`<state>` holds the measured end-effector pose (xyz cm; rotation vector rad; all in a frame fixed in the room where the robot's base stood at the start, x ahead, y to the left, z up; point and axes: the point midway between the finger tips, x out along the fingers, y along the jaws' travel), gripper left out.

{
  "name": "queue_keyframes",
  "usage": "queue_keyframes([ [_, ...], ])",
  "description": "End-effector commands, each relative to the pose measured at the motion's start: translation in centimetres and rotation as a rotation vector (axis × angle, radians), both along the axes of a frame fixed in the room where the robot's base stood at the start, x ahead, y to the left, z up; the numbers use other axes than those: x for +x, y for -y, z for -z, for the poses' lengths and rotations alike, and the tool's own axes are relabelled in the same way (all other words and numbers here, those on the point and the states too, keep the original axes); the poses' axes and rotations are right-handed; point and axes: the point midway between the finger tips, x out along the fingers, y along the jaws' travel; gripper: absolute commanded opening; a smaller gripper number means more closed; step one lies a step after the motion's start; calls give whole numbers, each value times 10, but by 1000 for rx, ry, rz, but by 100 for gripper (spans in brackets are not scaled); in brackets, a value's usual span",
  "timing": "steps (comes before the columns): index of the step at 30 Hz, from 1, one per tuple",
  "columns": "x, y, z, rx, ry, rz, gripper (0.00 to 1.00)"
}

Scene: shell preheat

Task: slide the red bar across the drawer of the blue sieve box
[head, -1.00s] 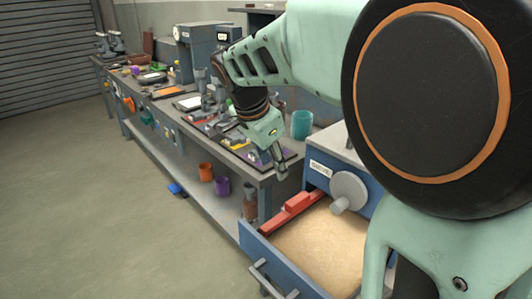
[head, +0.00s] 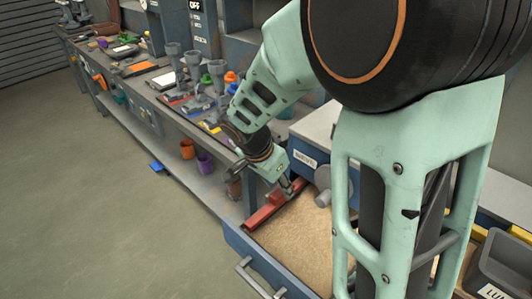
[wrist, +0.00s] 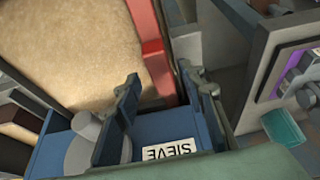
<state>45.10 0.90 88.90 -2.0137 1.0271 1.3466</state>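The blue sieve box (head: 310,172), labelled SIEVE, has its drawer (head: 262,264) pulled out, full of tan sand (head: 296,238). The red bar (head: 262,214) lies along the drawer's left side, with a raised red block on it. It also shows in the wrist view (wrist: 157,68). My gripper (head: 290,190) is at the bar's end near the box front. In the wrist view my gripper's fingers (wrist: 162,80) are apart, with the bar between them in the picture. I cannot tell whether they touch it. A round grey knob (wrist: 86,126) is on the box front.
A long workbench (head: 150,95) with several cups and tools runs to the back left. Orange (head: 187,149) and purple (head: 205,163) cups stand on its lower shelf. A grey bin (head: 500,262) is at the lower right.

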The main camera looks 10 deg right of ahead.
Motion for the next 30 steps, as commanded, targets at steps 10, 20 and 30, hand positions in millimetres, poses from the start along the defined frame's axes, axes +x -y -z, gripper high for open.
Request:
queue_keyframes([
  [10, 6, 8, 24, -1, 0, -1, 38],
  [20, 6, 8, 23, -1, 1, 0, 23],
  [30, 6, 8, 23, 0, 1, -1, 0],
])
